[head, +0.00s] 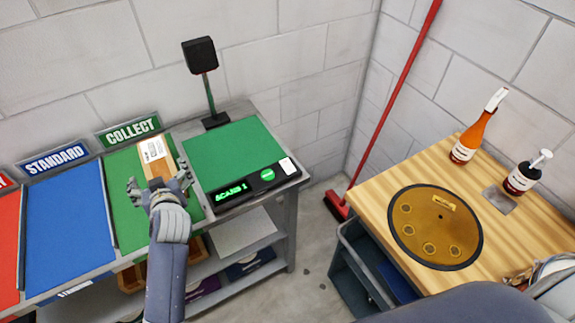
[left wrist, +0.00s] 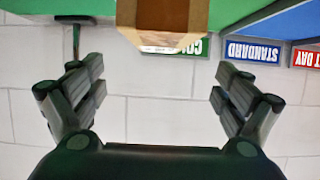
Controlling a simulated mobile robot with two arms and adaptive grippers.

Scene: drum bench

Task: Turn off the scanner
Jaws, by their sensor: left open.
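The scanner is a black console (head: 235,192) with a lit green display reading what looks like "SCANS 1", at the front edge of a green pad (head: 232,146). A round green button (head: 267,174) sits right of the display, and a white piece (head: 287,165) lies at its right end. A black scanner head (head: 199,54) stands on a post behind the pad. My left gripper (head: 160,184) is open at the near end of a cardboard box (head: 154,158) on the green COLLECT lane. In the left wrist view the box (left wrist: 165,20) lies beyond the spread fingers. My right gripper (head: 530,275) is only partly visible, lower right.
Blue STANDARD (head: 70,230) and red lanes lie to the left. A wooden table (head: 380,200) at right carries a round amber plate (head: 435,227), an orange bottle (head: 475,135) and a dark pump bottle (head: 525,176). A red broom (head: 385,110) leans in the corner between the benches.

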